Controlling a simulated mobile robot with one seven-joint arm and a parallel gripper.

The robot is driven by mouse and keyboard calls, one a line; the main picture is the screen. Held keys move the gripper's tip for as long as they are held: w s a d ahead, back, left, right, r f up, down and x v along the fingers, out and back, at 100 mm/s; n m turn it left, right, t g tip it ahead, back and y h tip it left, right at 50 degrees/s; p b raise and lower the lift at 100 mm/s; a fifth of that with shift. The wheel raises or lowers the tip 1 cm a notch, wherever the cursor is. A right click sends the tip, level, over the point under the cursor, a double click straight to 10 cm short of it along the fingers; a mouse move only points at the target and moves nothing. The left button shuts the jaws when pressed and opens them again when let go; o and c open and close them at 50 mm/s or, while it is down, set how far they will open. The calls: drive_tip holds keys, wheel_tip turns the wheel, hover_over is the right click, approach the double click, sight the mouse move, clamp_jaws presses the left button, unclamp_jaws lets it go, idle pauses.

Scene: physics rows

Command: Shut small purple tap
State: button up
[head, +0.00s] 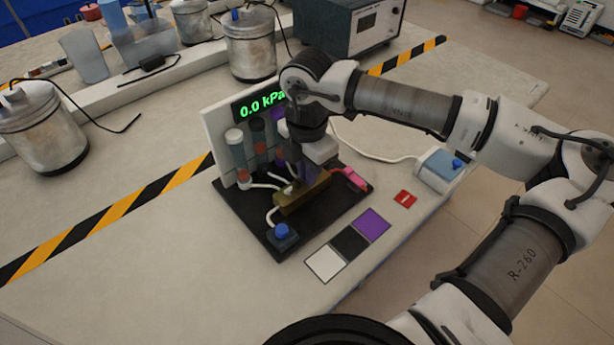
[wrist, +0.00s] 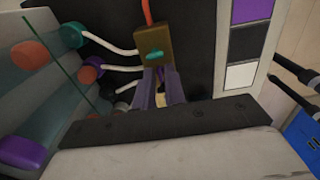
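A brass manifold block (head: 303,194) sits on a black base board (head: 255,222). It also shows in the wrist view (wrist: 152,37), with a teal tap (wrist: 151,55) on its top. A small purple tap (wrist: 161,73) shows as a narrow piece at the block's near end. My gripper (wrist: 161,80) is down at that end, its two grey-purple fingers apart, one on each side of the purple tap. Whether they touch it I cannot tell. In the head view my gripper (head: 311,172) hides the tap.
A panel (head: 218,140) with a green "0.0 kPa" readout and capped tubes stands behind the block. White, black and purple squares (head: 373,225) lie in front. The table's left front is clear.

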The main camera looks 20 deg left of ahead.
drive_tip(key=shift+r+b, duration=0.2)
drive_tip(key=shift+b, duration=0.1)
idle(0.4)
clamp_jaws()
drive_tip(key=shift+f+m+b, duration=0.35)
drive_tip(key=shift+m+b, duration=0.35)
drive_tip(key=shift+b, duration=0.35)
drive_tip(key=shift+m+b, duration=0.6)
drive_tip(key=shift+b, duration=0.1)
drive_tip(key=m+b, duration=0.2)
drive_tip(key=shift+m, duration=0.3)
drive_tip(key=shift+r+m+b, duration=0.35)
drive_tip(key=shift+m+b, duration=0.2)
drive_tip(key=shift+m, duration=0.35)
drive_tip(key=shift+f, duration=0.1)
